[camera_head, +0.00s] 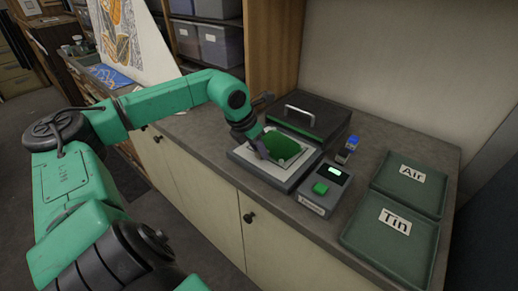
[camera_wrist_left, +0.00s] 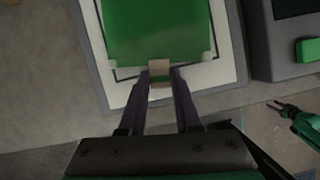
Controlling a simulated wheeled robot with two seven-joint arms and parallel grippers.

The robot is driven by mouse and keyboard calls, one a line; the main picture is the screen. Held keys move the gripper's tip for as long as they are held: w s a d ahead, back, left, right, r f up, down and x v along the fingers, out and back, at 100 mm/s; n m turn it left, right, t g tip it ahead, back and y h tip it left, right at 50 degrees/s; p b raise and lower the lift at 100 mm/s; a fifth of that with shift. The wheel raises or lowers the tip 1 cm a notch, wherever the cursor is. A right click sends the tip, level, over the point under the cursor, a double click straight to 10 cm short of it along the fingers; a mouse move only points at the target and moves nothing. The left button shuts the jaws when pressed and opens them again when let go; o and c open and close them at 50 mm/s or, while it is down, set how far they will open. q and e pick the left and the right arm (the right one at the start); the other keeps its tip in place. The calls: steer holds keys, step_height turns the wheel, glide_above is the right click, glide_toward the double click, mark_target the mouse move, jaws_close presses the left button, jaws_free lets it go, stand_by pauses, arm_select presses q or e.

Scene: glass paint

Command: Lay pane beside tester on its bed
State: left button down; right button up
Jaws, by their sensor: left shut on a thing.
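A green pane (camera_head: 281,145) is over the pale bed (camera_head: 262,159) of the tester (camera_head: 247,167). It also shows in the left wrist view (camera_wrist_left: 157,30), within the bed's dark outline. My left gripper (camera_head: 262,148) is shut on the tan tab (camera_wrist_left: 160,70) at the pane's near edge; its fingers (camera_wrist_left: 160,82) show on both sides of the tab. I cannot tell whether the pane touches the bed. The tester's dark lid (camera_head: 312,112) with a metal handle stands behind the bed. My right gripper (camera_wrist_left: 281,105) shows small at the right of the left wrist view, its fingers apart.
A control box (camera_head: 318,198) with a green button and a lit display stands right of the bed. A small blue-capped bottle (camera_head: 348,149) is behind it. Green trays labelled Air (camera_head: 437,208) and Tin (camera_head: 362,246) lie at the right. The counter's front edge is close to the tester.

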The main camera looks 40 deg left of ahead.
arm_select(q)
steer(key=shift+f, duration=0.15)
stand_by(0.3)
steer(key=c, duration=0.5)
jaws_free()
steer(key=shift+s+a+r+b, duration=0.1)
steer(key=shift+s+r+b, duration=0.1)
steer(key=shift+r+b, duration=0.4)
steer(key=b+v, duration=0.3)
steer(key=v, duration=1)
steer(key=shift+r, duration=0.2)
steer(key=shift+r, duration=0.1)
